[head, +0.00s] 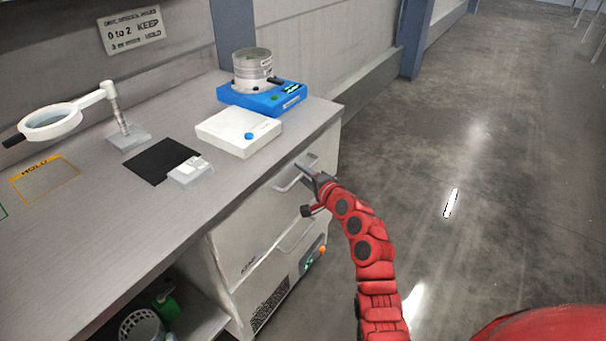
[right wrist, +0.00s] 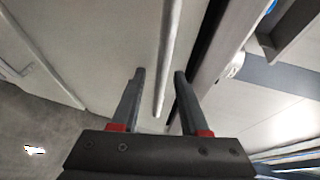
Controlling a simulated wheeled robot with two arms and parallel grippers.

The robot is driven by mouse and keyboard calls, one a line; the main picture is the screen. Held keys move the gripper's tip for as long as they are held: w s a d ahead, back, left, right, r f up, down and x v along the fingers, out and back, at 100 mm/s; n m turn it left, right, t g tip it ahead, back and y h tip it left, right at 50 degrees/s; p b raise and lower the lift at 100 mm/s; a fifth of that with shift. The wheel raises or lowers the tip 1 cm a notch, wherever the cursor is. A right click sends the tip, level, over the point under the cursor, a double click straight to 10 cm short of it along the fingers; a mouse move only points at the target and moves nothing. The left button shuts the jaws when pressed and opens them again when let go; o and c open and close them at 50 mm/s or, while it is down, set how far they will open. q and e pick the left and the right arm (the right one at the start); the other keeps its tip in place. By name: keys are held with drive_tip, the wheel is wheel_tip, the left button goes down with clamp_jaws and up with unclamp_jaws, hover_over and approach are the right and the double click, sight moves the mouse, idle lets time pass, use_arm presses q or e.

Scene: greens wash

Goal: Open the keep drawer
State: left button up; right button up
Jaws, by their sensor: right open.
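The white drawer unit (head: 250,225) stands under the right end of the bench, with its drawer front closed. Small dark lettering low on its front is too small to read surely. A pale bar handle (head: 296,174) sits near its top, and a second bar (head: 297,237) is lower. My right gripper (head: 307,190) is open at the upper handle. In the right wrist view a pale handle bar (right wrist: 167,60) runs between the two open fingers (right wrist: 159,74); I cannot tell if either finger touches it. My left gripper is out of view.
The bench top holds a white box (head: 238,132), a blue device (head: 262,98) with a metal sieve stack, a black mat (head: 158,160) and a magnifier lamp (head: 50,120). An open shelf (head: 200,318) lies left of the drawers. The floor to the right is clear.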

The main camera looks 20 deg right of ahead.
clamp_jaws()
idle(1.3)
